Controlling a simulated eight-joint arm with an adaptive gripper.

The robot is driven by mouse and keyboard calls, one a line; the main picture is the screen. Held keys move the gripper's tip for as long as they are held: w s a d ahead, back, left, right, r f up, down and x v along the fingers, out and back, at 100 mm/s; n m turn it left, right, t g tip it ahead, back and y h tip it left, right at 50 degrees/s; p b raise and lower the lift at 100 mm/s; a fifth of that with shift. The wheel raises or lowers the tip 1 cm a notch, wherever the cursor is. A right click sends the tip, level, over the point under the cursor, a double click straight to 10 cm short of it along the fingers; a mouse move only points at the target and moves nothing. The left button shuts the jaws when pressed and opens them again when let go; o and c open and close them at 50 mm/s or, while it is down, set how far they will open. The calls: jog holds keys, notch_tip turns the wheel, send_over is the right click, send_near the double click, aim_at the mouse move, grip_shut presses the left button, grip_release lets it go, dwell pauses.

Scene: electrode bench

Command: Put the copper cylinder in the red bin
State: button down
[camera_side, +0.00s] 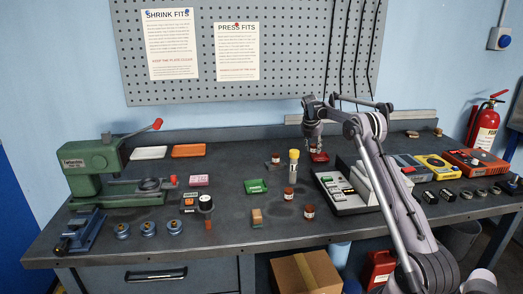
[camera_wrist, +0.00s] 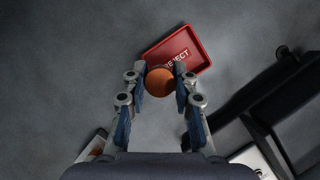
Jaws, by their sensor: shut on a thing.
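The copper cylinder (camera_wrist: 160,82) shows as a round orange-brown end between my fingertips in the wrist view. My gripper (camera_wrist: 160,76) is shut on it. The red bin (camera_wrist: 195,46) is a shallow red tray marked REJECT, just beyond the fingertips. The cylinder overlaps its near edge and hides part of the lettering. In the side view my gripper (camera_side: 315,142) points down just above the red bin (camera_side: 319,157) at the back of the bench. The cylinder is hard to make out there. Its height above the bin is unclear.
A yellow-capped tube (camera_side: 294,163) and small brown jars (camera_side: 289,194) stand to the left. A green tray (camera_side: 256,187) lies farther left.

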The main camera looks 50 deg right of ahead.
jog(key=shift+f, duration=0.55)
jog(key=c, duration=1.1)
grip_release()
jog(key=shift+o, duration=0.2)
